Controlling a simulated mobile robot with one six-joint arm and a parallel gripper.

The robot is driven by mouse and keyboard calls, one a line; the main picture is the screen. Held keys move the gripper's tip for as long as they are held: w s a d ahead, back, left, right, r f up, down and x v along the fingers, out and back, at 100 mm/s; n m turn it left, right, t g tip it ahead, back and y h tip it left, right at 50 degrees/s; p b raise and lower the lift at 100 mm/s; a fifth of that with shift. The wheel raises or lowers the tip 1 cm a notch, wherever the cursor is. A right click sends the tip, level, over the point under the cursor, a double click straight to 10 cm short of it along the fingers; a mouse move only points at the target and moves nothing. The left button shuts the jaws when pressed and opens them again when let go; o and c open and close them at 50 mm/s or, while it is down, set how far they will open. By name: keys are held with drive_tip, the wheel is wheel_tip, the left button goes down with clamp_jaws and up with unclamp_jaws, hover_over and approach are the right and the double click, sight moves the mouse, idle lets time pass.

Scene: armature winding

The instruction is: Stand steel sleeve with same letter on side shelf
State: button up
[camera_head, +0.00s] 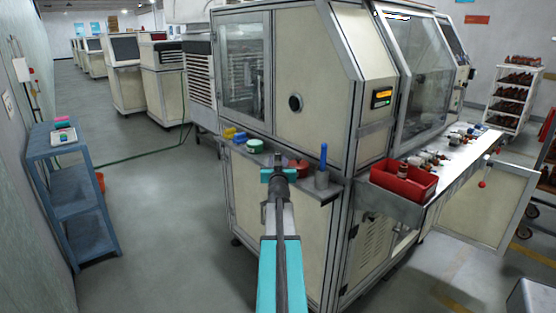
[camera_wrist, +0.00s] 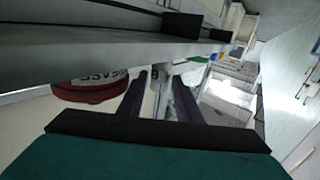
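My gripper (camera_head: 278,175) reaches the side shelf (camera_head: 308,188) on the machine's left face. In the wrist view, its two dark fingers (camera_wrist: 161,95) stand on either side of a pale steel sleeve (camera_wrist: 161,78) with a dark letter that looks like B. No clear gap shows between fingers and sleeve. The grey shelf slab (camera_wrist: 70,52) runs across the top of that view, close to the sleeve's end; I cannot tell whether they touch.
A red grease tin (camera_wrist: 90,88) stands close beside the gripper. A grey cup with a blue-handled tool (camera_head: 322,178), a green roll (camera_head: 254,146) and yellow and blue items (camera_head: 234,135) share the shelf. A red bin (camera_head: 403,180) is on the front bench. A blue rack (camera_head: 75,190) stands left.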

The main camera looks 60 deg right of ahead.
drive_tip(key=v, duration=0.9)
idle(0.3)
drive_tip(key=shift+f, duration=0.1)
idle(0.5)
